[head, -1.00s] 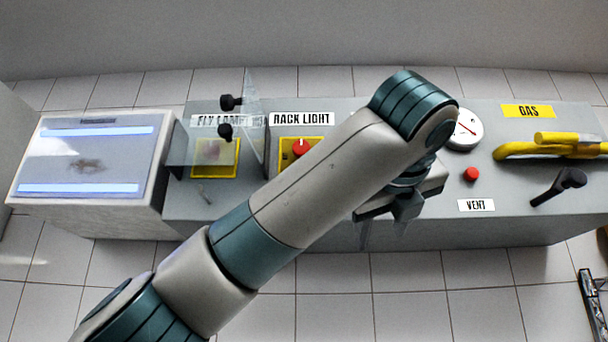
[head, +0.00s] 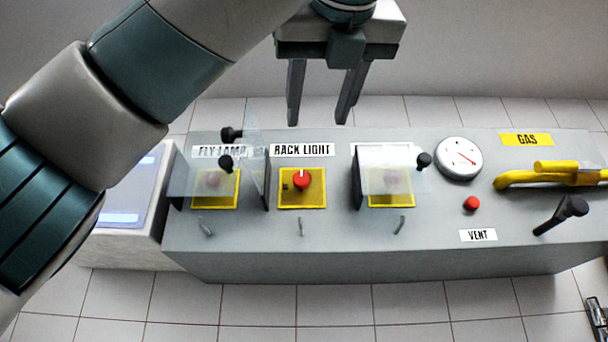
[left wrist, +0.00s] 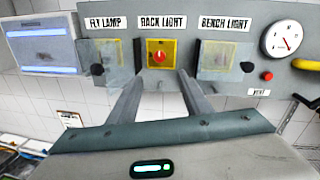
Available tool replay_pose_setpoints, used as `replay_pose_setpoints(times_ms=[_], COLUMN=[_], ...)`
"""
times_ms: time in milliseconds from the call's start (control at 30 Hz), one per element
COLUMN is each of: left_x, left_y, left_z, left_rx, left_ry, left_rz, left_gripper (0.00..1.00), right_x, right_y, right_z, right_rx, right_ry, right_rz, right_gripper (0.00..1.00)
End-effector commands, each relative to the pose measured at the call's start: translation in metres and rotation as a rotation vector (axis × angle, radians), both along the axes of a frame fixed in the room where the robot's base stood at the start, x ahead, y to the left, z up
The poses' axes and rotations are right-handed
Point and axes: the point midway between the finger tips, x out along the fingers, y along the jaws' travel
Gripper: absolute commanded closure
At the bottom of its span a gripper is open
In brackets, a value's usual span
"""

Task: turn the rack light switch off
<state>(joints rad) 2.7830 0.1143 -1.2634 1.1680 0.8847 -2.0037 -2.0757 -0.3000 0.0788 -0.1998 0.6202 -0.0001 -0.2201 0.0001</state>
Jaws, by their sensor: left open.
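The rack light switch (head: 302,181) is a red knob with a white mark pointing up, on a yellow plate under the RACK LIGHT label (head: 302,150). It also shows in the left wrist view (left wrist: 159,58), between and beyond the fingers. A clear cover (head: 254,150) with a black knob stands swung open at the switch's left side, so its front is uncovered. My left gripper (head: 318,115) is open and empty, above the label in the head view and apart from the switch. My right gripper is not in view.
Clear covers lie over the fly lamp switch (head: 214,185) and the bench light switch (head: 390,186) on either side. A gauge (head: 459,158), red button (head: 471,204), yellow gas pipe (head: 545,178) and black lever (head: 562,214) are on the right.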

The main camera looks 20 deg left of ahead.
Motion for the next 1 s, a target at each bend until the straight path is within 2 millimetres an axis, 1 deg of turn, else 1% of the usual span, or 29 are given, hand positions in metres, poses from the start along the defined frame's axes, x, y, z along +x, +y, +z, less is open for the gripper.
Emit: replay_pose_setpoints(times_ms=[167,367,567,1000], left_x=[0.004,0.021,0.05,0.122], left_y=[0.002,0.01,0.023,0.055], left_z=[0.001,0.003,0.003,0.004], left_rx=[-0.001,-0.001,-0.001,-0.001], left_ry=[0.0,0.002,0.002,0.002], left_rz=[0.0,-0.001,0.001,0.001], left_gripper=[0.55,0.55,0.55,0.55], right_x=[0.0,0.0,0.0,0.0], right_y=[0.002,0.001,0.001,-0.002], right_z=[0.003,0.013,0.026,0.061], right_rx=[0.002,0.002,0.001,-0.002], right_ry=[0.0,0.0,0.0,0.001], right_rz=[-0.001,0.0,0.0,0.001], right_gripper=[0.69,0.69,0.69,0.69])
